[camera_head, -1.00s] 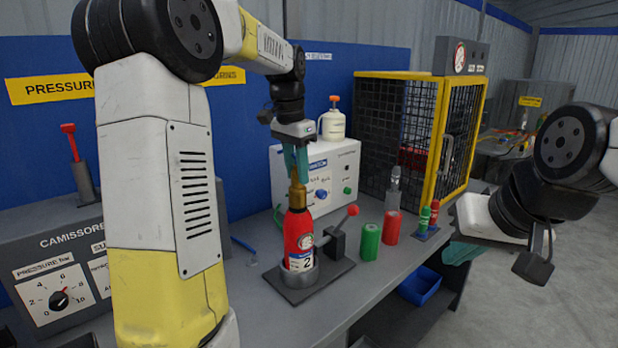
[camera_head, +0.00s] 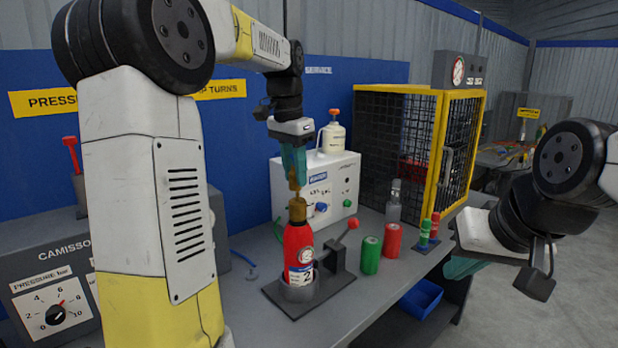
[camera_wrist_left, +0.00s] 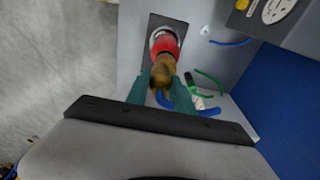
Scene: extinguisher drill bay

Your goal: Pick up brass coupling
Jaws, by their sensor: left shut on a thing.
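The brass coupling (camera_head: 295,183) is between the teal fingers of my left gripper (camera_head: 293,168), which is shut on it. It is directly above the brass-coloured neck (camera_head: 298,210) of an upright red extinguisher (camera_head: 298,248) marked 2. Whether the coupling still touches the neck I cannot tell. In the left wrist view the brass part (camera_wrist_left: 163,72) shows between the fingers (camera_wrist_left: 160,92), in line with the red body (camera_wrist_left: 165,44). My right gripper (camera_head: 464,268) is at the right, near the bench's front edge, partly hidden by its own wrist; its opening is unclear.
The extinguisher stands in a dark holder (camera_head: 284,301) with a red-knobbed lever (camera_head: 352,223). Green (camera_head: 371,255) and red (camera_head: 392,240) cylinders stand right of it. Behind are a white box (camera_head: 283,185) and a yellow-framed cage (camera_head: 438,150). A blue bin (camera_head: 421,298) is below the bench.

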